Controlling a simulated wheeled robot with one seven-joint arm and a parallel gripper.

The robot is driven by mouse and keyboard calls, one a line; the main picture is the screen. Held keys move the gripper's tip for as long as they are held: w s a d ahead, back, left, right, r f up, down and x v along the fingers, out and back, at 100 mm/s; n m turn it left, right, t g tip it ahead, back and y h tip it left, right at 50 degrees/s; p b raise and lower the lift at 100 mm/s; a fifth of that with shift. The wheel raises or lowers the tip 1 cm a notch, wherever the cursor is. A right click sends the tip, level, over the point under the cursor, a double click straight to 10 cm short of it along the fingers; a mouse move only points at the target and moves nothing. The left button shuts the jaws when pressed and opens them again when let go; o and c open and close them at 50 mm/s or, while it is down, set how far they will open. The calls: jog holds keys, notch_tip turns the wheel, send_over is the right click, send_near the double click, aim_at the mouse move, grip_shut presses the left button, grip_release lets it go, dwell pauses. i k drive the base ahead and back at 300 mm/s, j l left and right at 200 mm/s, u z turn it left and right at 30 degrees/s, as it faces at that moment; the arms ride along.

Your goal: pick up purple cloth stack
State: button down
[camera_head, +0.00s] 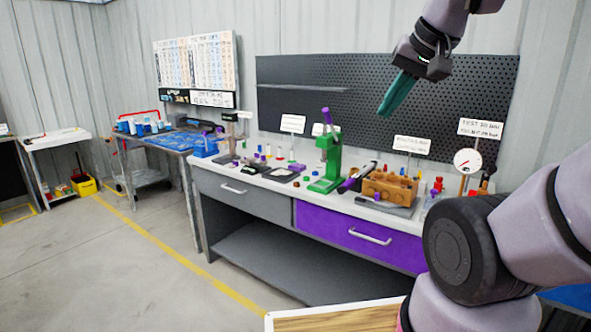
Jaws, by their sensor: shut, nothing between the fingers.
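I cannot make out a purple cloth stack for certain in the head view. My gripper (388,104) is at the upper right, with teal fingers pointing down and slightly left. It is shut and empty. It is in front of the dark pegboard in the picture, above the workbench top and apart from the things on it.
The workbench (227,173) has a grey drawer and a purple drawer (345,236). A green press (327,160), a brown block (389,188) and a dial gauge (467,160) crowd its top. A blue-topped table (165,142) stands left. Floor at left is open.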

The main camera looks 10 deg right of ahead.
aim_at(294, 166)
jog(key=i+j+z, duration=0.1)
jog(key=i+j, duration=0.2)
jog(key=i+j+z, duration=0.1)
jog(key=i+j, duration=0.25)
jog(key=i+j+z, duration=0.15)
jog(key=i+j, duration=0.2)
jog(key=i+j+z, duration=0.1)
jog(key=i+j, duration=0.25)
jog(key=i+j+z, duration=0.1)
jog(key=i+j, duration=0.15)
jog(key=j, duration=0.25)
jog(key=i+j+z, duration=0.1)
jog(key=i+j, duration=0.2)
jog(key=j, duration=0.15)
jog(key=i+j+z, duration=0.1)
jog(key=i+j, duration=0.15)
jog(key=j, duration=0.25)
jog(key=i+j+z, duration=0.1)
jog(key=i+j, duration=0.15)
jog(key=j, duration=0.2)
